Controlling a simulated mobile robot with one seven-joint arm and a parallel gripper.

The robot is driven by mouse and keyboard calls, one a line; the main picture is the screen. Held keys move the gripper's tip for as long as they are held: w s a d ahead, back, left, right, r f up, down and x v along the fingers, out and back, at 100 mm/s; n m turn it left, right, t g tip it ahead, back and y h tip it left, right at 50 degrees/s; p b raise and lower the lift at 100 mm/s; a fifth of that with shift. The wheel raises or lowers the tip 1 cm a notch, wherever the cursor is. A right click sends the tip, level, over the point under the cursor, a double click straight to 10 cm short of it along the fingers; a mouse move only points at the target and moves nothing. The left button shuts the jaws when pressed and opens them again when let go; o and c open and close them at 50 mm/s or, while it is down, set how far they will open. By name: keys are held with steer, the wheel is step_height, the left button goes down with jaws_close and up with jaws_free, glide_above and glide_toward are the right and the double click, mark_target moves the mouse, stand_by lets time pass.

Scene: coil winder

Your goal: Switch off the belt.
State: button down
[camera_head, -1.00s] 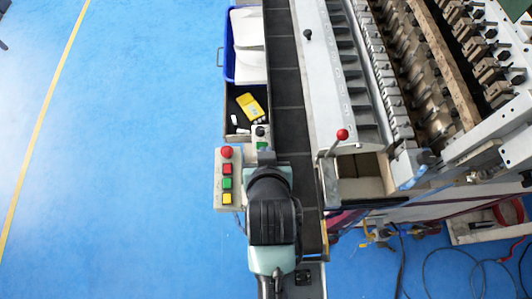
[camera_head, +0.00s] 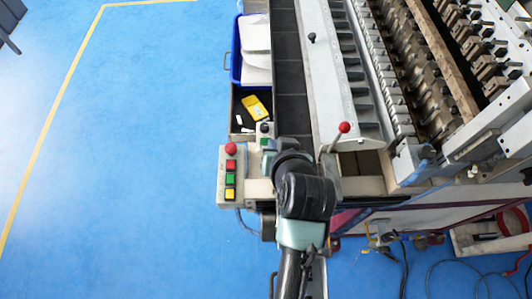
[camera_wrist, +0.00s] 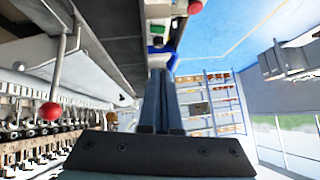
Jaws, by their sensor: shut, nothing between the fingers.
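The dark belt (camera_head: 291,85) runs along the machine's left side. A grey control box (camera_head: 221,190) stands left of its near end, with a red mushroom button (camera_head: 231,148) and red (camera_head: 231,165), green (camera_head: 230,180) and yellow (camera_head: 229,194) buttons below it. A smaller box with a black knob (camera_head: 264,127) and a green button (camera_head: 264,142) sits closer to the belt. In the wrist view my gripper (camera_wrist: 160,72) is shut and empty, pointing towards a green button (camera_wrist: 155,29). I cannot tell whether the tips touch anything. In the head view my arm hides the fingers.
A red-knobbed lever (camera_head: 344,128) stands right of my arm, near the machine's front. A blue bin (camera_head: 237,65) and a tray with a yellow item (camera_head: 256,107) lie beyond the boxes. The blue floor on the left is clear.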

steer(key=shift+w+d, duration=0.2)
steer(key=shift+w, duration=0.1)
steer(key=p, duration=0.1)
glide_above(266, 138)
steer(key=s, duration=0.3)
steer(key=f, duration=0.6)
steer(key=shift+d+f, duration=0.2)
steer(key=shift+d, duration=0.15)
steer(key=f, duration=0.3)
steer(key=shift+w+a+p, duration=0.2)
steer(key=shift+a+p, duration=0.1)
steer(key=shift+p, duration=0.1)
steer(key=shift+a+f, duration=0.15)
steer(key=shift+f, duration=0.6)
